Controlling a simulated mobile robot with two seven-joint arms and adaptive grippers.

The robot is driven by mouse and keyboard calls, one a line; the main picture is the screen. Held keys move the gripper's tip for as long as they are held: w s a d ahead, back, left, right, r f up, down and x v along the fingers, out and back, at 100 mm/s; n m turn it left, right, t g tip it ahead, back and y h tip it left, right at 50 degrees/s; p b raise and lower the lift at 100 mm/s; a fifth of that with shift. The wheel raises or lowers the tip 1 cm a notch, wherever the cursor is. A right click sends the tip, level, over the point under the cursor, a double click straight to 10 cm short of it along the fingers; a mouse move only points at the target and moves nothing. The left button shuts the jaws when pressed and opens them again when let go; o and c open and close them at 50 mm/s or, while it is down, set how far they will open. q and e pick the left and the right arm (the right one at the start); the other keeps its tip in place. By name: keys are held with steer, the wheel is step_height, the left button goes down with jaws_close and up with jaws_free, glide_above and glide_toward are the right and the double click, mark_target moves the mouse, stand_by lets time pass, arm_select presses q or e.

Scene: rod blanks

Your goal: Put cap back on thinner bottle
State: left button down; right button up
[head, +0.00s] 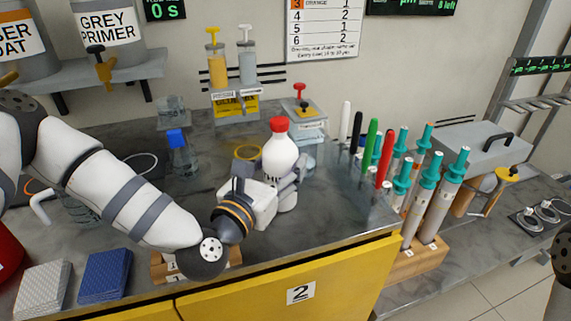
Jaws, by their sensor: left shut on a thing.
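The white thinner bottle (280,158) stands upright near the middle of the bench, with part of a dark label showing. A red cap (279,125) is at its top; I cannot tell how tightly it sits. My left gripper (284,188) is shut on the bottle's lower part, reaching in from the front left. My right gripper is not in view.
Coloured markers (371,142) and teal-topped tubes (421,200) crowd the right. Abrasive pads (105,275) lie front left.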

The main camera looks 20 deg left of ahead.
arm_select(q)
steer(key=shift+s+r, duration=0.15)
steer(key=shift+s, duration=0.15)
steer(key=shift+w+a+f, duration=0.1)
steer(key=shift+w+f, duration=0.1)
steer(key=shift+w, duration=0.05)
steer(key=c, duration=0.7)
jaws_free()
steer(key=shift+s, duration=0.1)
